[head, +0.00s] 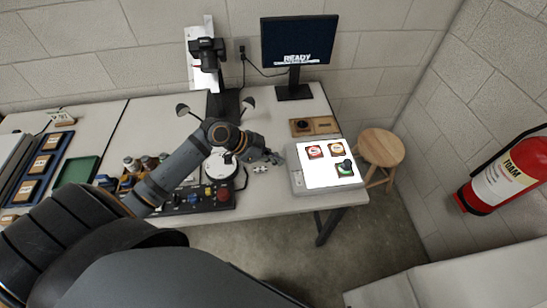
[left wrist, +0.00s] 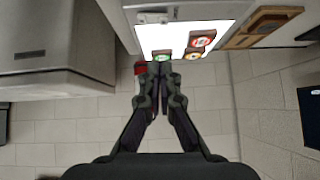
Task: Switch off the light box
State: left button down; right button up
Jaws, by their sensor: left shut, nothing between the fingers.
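The light box (head: 296,181) lies at the right end of the table, and its top panel glows bright white. Red, yellow and green-marked tiles and a small dark object sit on the panel. My left gripper (head: 277,157) is just left of the box, with its fingers shut and empty. In the left wrist view the lit light box (left wrist: 172,34) spans the top, and the gripper tips (left wrist: 160,69) are at its lower edge. A small round detail shows on the box's grey border; I cannot tell what it is. My right gripper is not in view.
A monitor (head: 299,42) reading READY stands behind. A wooden board (head: 314,126) lies behind the box, and a black control panel (head: 195,199) is left of it. A stool (head: 380,148) and a red extinguisher (head: 505,176) are at right.

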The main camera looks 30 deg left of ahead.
pick_arm(q)
jog(key=shift+v, duration=0.8)
jog(key=shift+d, duration=0.1)
